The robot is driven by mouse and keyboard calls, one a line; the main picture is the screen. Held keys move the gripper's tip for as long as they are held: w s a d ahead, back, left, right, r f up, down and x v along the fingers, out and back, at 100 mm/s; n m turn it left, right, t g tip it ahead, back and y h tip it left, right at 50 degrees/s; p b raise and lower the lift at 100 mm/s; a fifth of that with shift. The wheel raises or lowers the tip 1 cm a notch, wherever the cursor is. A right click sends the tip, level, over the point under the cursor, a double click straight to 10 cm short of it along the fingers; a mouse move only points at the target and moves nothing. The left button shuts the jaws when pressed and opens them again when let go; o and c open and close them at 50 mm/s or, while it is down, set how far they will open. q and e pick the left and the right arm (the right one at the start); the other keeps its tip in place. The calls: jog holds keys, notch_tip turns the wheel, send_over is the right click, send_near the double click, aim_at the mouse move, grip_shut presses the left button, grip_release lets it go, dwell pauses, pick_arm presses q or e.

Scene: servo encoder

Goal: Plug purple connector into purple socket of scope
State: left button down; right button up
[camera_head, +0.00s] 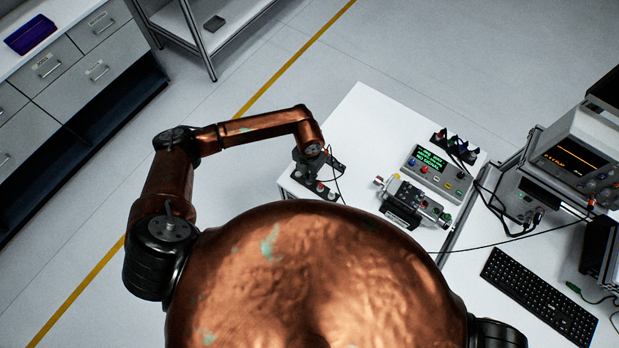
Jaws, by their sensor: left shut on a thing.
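My left gripper (318,174) is over a small dark rack (328,194) at the left end of the white table. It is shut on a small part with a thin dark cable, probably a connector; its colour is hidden. The rack holds small pieces with red and white tops. The scope (574,163), with orange traces on its screen, stands at the right. A purple socket cannot be made out at this size. My right gripper is not in view.
A grey box with a green display (431,159) and a servo rig (414,204) stand mid-table. Behind them is another dark rack (455,149) with cables. A black keyboard (540,296) lies at the right. A thin cable crosses the table. A purple tray (30,34) is far left.

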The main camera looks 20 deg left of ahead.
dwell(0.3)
pick_arm(q)
jog(key=shift+r, duration=0.15)
jog(key=shift+r+p, duration=1.65)
jog(key=shift+r, duration=1)
jog(key=shift+w+a+m+b, duration=0.1)
jog(key=shift+a+m+b, duration=0.15)
jog(key=shift+m+b, duration=0.3)
jog(key=a+r+m+b, duration=0.2)
jog(key=a+m+b, duration=0.2)
jog(key=m, duration=1.1)
jog(key=s+a+r+m+b, duration=0.1)
jog(key=a+m+b, duration=0.3)
jog(key=m+b, duration=0.6)
jog(key=r+m, duration=0.1)
jog(key=m, duration=0.5)
jog(key=shift+s+r+b, duration=0.2)
jog(key=shift+r+b, duration=0.1)
jog(key=shift+r, duration=0.1)
